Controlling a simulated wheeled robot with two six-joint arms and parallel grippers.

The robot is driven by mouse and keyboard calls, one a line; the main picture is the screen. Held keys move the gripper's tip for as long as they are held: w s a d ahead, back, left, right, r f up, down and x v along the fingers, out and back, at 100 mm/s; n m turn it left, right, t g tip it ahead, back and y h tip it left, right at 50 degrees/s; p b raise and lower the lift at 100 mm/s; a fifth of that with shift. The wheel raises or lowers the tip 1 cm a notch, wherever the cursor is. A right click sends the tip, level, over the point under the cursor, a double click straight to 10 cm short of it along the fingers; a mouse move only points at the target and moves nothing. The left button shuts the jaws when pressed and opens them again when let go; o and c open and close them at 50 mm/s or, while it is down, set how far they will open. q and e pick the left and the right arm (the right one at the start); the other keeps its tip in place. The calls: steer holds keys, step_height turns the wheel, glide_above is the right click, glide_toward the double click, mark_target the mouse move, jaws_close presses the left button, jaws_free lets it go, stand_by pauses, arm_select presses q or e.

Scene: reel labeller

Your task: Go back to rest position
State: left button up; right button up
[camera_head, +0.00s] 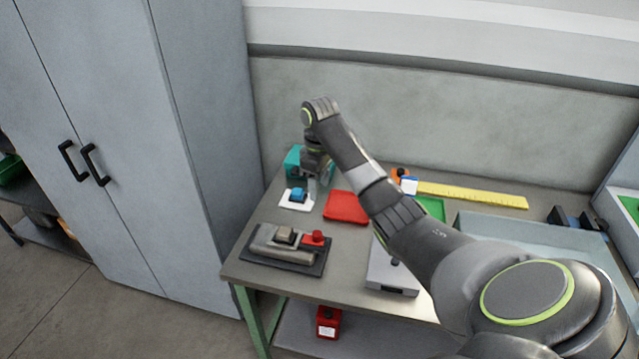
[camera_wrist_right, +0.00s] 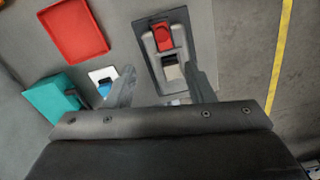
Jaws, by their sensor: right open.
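My right gripper (camera_head: 313,185) hangs over the far left part of the table (camera_head: 345,285), beside a small blue block on a white card (camera_head: 297,199). In the right wrist view the fingers of this gripper (camera_wrist_right: 161,86) are spread apart with nothing between them. A grey device with a red part on a dark base (camera_head: 286,249) sits at the table's front left; it also shows beyond the fingers in the right wrist view (camera_wrist_right: 166,62). My left gripper is not in view.
A teal box (camera_head: 292,161) and a red tray (camera_head: 346,207) lie close to the right gripper. A yellow ruler (camera_head: 472,195) and a pale blue bin (camera_head: 530,232) are to the right. A grey cabinet (camera_head: 200,130) stands left of the table.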

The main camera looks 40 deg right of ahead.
steer(key=shift+f, duration=0.15)
steer(key=s+a+f+m+t+h, duration=0.1)
steer(key=s+a+f, duration=0.2)
steer(key=s+f, duration=0.45)
steer(key=s+a+f, duration=0.2)
steer(key=s+f, duration=0.5)
steer(key=f, duration=0.1)
steer(key=s+a+r+m+t, duration=0.1)
steer(key=s+a+m, duration=0.15)
steer(key=s, duration=0.85)
steer(key=s+a+r+m+t, duration=0.2)
steer(key=s+m, duration=0.1)
steer(key=s, duration=0.9)
step_height(320, 180, down, 31)
steer(key=d+g+b, duration=0.2)
steer(key=b, duration=0.4)
steer(key=s+f+b, duration=0.2)
steer(key=s+f, duration=0.5)
steer(key=f, duration=0.3)
steer(key=s+a+f+b, duration=0.1)
steer(key=s+f+b, duration=0.2)
steer(key=s+f, duration=0.5)
step_height(320, 180, down, 3)
steer(key=shift+a+g, duration=0.25)
steer(key=shift+g, duration=0.15)
